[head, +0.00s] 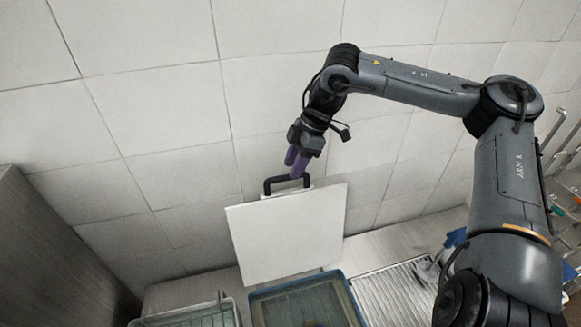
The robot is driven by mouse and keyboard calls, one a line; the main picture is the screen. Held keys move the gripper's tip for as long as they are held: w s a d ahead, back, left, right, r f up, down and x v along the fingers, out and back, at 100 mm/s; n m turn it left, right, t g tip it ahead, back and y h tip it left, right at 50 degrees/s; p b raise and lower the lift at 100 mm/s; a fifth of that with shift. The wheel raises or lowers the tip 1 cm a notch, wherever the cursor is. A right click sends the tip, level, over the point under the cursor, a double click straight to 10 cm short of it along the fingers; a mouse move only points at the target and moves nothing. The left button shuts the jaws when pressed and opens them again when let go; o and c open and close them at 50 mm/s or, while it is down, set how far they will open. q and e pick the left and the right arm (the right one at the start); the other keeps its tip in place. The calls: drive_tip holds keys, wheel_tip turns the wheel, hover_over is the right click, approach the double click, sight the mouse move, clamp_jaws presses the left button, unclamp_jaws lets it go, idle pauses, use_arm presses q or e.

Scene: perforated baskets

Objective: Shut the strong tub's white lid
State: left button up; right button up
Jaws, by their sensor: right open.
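The white lid (285,235) stands raised and tilted at the back edge of a blue-rimmed tub (258,296). The tub's open top shows below the lid at the bottom of the head view, and its lower part is cut off. A dark handle (268,187) sits at the lid's top edge. My right gripper (297,170) has purple fingers and is open, close above the handle. I cannot tell whether it touches the handle. My left gripper is not in view.
A second, pale green-rimmed basket (225,308) stands to the left of the tub. A ribbed drainer (395,290) lies to its right. A tiled wall (150,100) rises behind, and a grey panel (50,250) stands at the left. A rack (570,205) with small coloured items is at the far right.

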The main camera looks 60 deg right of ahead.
drive_tip(key=shift+x, duration=1.3)
clamp_jaws()
